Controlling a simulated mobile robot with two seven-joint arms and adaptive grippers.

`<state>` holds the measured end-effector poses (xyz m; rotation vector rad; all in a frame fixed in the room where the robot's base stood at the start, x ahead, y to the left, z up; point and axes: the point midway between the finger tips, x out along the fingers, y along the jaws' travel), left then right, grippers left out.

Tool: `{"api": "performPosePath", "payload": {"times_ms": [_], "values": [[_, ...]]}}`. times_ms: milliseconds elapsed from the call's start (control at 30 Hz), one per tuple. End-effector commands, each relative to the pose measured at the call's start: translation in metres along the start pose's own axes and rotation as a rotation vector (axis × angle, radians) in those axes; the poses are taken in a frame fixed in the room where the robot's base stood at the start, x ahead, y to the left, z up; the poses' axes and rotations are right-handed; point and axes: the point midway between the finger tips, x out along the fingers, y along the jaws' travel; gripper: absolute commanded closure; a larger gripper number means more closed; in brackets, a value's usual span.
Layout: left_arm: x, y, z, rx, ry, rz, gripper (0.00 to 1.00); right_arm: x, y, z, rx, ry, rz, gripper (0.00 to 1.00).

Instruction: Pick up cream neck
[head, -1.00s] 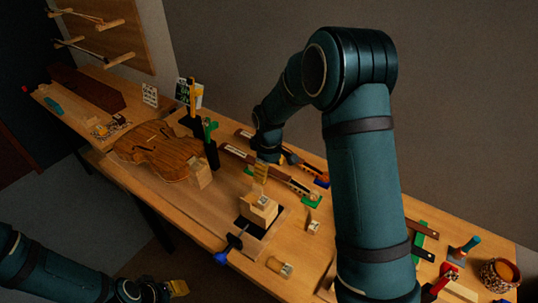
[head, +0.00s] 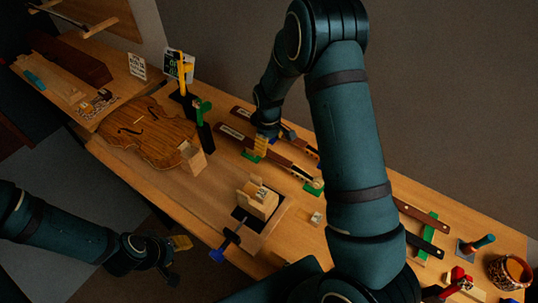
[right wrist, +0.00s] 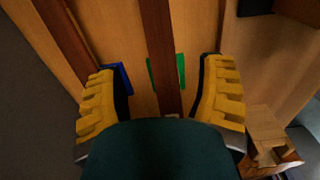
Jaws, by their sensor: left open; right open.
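Two long necks with dark fingerboards lie side by side on the bench in the head view. The nearer neck (head: 287,163) rests on green cradles and the farther neck (head: 302,147) lies behind it. Their pale ends point right; I cannot tell surely which is the cream one. My right gripper (head: 261,144) is open, low over the nearer neck. In the right wrist view its yellow fingers (right wrist: 160,80) stand apart on either side of a dark neck (right wrist: 160,45) above a green cradle, with no visible grip. My left gripper (head: 178,260) is open and empty off the bench's front edge.
A violin body (head: 148,132) lies left, beside dark posts with yellow and green tops. A wooden block (head: 258,200) sits in a clamp at the front. Tools and a patterned pot (head: 508,272) stand at the right. In the right wrist view, another neck lies left by a blue cradle (right wrist: 123,78).

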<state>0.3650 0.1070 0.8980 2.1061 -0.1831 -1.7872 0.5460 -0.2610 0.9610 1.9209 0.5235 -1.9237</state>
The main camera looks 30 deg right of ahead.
Motion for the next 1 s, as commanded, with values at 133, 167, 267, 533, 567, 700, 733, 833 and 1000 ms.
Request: {"api": "performPosePath", "payload": {"times_ms": [133, 167, 267, 533, 567, 700, 733, 833, 1000], "values": [[0.0, 0.0, 0.0, 0.0, 0.0, 0.0, 0.53, 0.012, 0.0, 0.0, -0.001, 0.0, 0.0, 0.31], [0.0, 0.0, 0.0, 0.001, 0.0, 0.0, 0.53, 0.014, 0.0, 0.0, -0.001, 0.0, 0.0, 0.31], [-0.001, 0.001, 0.0, 0.0, 0.0, 0.0, 0.53, 0.021, -0.001, 0.001, -0.001, -0.002, -0.001, 0.31], [-0.004, 0.001, -0.001, 0.001, 0.0, 0.001, 0.53, 0.058, -0.003, 0.004, 0.0, -0.001, -0.001, 0.31], [-0.004, 0.001, -0.001, 0.0, 0.0, 0.001, 0.53, 0.061, -0.003, 0.004, 0.0, -0.001, -0.001, 0.31], [-0.004, 0.001, -0.001, 0.0, 0.0, 0.001, 0.53, 0.066, -0.003, 0.003, 0.0, 0.001, 0.0, 0.31], [-0.004, 0.001, -0.001, 0.0, 0.0, 0.001, 0.53, 0.066, -0.003, 0.003, 0.0, 0.001, 0.0, 0.31], [-0.004, 0.001, -0.001, 0.0, 0.0, 0.001, 0.53, 0.066, -0.003, 0.003, 0.0, 0.001, 0.0, 0.31], [-0.004, 0.001, -0.001, 0.0, 0.0, 0.001, 0.53, 0.066, -0.003, 0.003, 0.0, 0.001, 0.0, 0.69]]}}
